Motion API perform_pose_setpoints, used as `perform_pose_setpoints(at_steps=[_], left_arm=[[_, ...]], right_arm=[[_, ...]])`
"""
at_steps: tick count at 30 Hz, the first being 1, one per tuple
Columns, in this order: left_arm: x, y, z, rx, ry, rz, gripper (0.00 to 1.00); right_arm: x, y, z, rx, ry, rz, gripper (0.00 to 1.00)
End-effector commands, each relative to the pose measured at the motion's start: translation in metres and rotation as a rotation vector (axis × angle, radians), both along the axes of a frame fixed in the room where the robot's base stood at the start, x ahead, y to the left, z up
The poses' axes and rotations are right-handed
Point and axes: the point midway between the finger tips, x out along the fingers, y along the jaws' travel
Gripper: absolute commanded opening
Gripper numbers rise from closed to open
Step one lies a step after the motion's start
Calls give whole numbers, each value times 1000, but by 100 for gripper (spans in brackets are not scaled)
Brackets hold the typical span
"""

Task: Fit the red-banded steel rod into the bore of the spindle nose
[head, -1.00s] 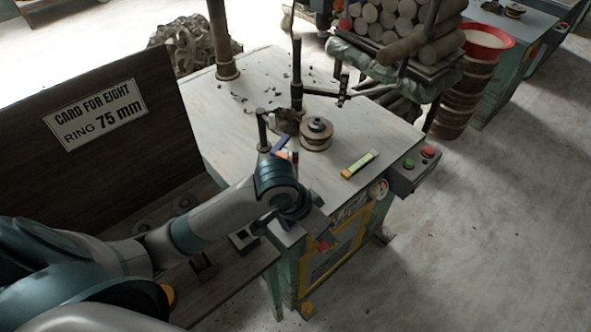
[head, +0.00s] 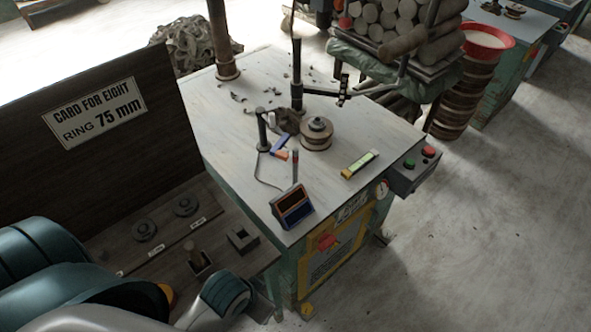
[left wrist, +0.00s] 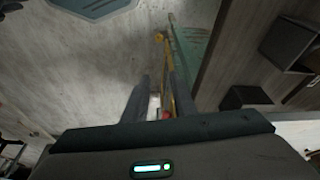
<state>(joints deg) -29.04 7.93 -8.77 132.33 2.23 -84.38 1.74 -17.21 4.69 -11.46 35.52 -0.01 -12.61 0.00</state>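The spindle nose (head: 316,126) is the dark top of a round brown stepped wheel on the machine table; its bore is too small to make out. A thin upright rod (head: 295,164) with a pale top and a reddish part stands on the table just behind a small blue-and-orange box; it looks like the red-banded rod, apart from the spindle. My left gripper (left wrist: 160,98) shows two dark fingers spread apart in the left wrist view, with nothing visible held between them. In the head view my left arm is low at the left and its fingertips are hidden. My right gripper is not in view.
The blue-and-orange box (head: 292,206) stands near the table's front edge. A dark post with a side arm (head: 297,75) rises behind the spindle. A yellow-green level (head: 360,164) lies to the right. A button box (head: 414,170) juts from the right edge. A sign board (head: 110,160) walls the left.

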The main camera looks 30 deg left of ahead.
Motion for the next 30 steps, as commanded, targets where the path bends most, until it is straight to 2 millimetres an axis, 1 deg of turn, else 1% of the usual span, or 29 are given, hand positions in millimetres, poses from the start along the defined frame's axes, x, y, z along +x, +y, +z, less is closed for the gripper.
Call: perform_pose_setpoints(at_steps=[1, 8, 11, 14, 15, 17, 18, 20, 21, 23, 24, 26, 27, 30], left_arm=[[-5, 3, -20, 12, 15, 5, 25], [-12, 9, -89, 37, 46, 8, 25], [-15, 10, -125, 40, 59, 5, 25], [-19, 10, -168, 42, 74, 3, 25], [-22, 10, -187, 43, 80, 2, 25], [-28, 11, -219, 44, 91, -1, 25], [-33, 11, -239, 44, 98, -2, 25], [-41, 12, -269, 46, 108, -5, 25], [-48, 13, -289, 46, 114, -6, 25], [-59, 15, -317, 47, 124, -8, 25], [-67, 16, -335, 47, 132, -10, 25], [-81, 18, -361, 49, 142, -12, 25], [-91, 19, -377, 50, 147, -14, 25], [-118, 24, -416, 52, 166, -18, 25]], right_arm=[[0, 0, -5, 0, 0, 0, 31], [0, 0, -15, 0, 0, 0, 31], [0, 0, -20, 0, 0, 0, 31], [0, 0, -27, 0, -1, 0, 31], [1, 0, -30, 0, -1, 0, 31], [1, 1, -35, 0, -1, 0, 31], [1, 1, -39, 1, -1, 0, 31], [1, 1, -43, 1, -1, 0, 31], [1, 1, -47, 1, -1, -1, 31], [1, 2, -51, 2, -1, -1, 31], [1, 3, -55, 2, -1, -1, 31], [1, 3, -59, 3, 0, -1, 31], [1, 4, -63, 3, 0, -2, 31], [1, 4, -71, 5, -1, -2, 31]])
